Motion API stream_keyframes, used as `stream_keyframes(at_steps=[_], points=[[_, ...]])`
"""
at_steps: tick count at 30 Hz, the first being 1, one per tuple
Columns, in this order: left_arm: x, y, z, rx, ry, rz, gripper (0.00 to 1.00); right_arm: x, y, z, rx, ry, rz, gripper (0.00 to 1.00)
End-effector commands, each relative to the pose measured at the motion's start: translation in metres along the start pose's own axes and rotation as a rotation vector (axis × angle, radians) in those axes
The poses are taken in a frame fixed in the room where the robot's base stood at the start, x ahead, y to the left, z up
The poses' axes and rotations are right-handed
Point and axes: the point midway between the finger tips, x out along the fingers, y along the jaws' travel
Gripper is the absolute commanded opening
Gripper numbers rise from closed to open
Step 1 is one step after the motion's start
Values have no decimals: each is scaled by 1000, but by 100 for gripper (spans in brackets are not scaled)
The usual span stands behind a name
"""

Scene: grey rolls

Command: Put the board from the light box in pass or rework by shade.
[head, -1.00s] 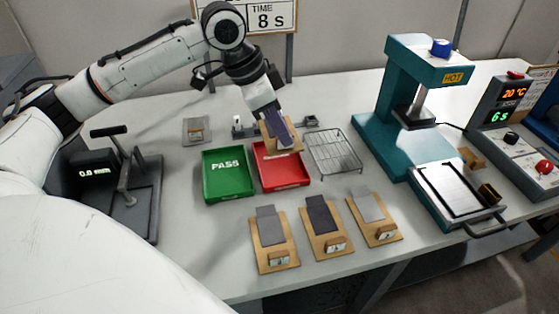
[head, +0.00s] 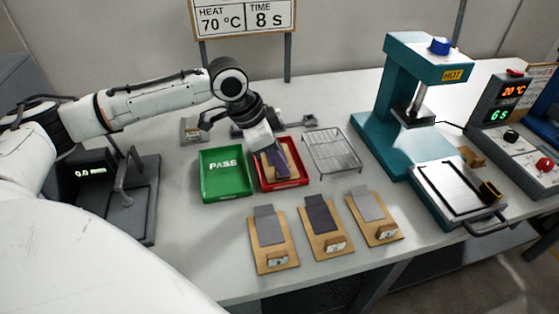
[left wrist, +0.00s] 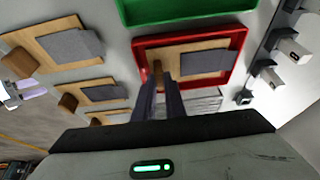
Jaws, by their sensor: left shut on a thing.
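My left gripper (head: 260,143) is shut on a wooden board (head: 292,157) with a dark grey-purple strip. The board is at the red tray (head: 264,189), low within its rim. In the left wrist view the board (left wrist: 203,62) lies inside the red walls, with the fingers (left wrist: 163,85) at its near end. Whether it rests on the tray floor I cannot tell. The green PASS tray (head: 226,193) stands to the left and is empty. The red tray's lettering is hidden. I cannot make out a light box for certain.
Three wooden boards with grey strips of different shades (head: 270,231) (head: 322,216) (head: 369,205) lie in front of the trays. A wire rack (head: 333,152) stands right of the red tray. A teal hot press (head: 385,140) is further right. A gauge (head: 100,185) stands at the left.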

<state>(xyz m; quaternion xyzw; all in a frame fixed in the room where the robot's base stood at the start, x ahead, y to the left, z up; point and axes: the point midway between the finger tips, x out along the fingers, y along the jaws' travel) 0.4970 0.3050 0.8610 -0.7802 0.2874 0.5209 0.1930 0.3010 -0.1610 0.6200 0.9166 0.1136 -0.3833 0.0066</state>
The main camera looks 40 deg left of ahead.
Motion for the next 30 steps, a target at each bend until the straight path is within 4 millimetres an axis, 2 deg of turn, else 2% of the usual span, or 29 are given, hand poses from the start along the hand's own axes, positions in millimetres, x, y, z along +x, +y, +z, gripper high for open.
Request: stream_keyframes(at_steps=[1,4,13,16,20,30], points=[[1,0,0,0,0,1,12,0,0,0,0,-2,0,47],[1,0,0,0,0,0,29,0,0,1,1,-3,0,47],[0,0,0,0,0,0,29,0,1,3,1,-5,2,47],[-7,-1,-1,0,0,-2,29,0,1,3,1,-6,2,47],[-28,-1,-1,0,1,-3,29,-2,2,1,2,-6,3,47],[-98,-1,-1,0,1,-3,29,-5,3,2,6,-13,6,47]])
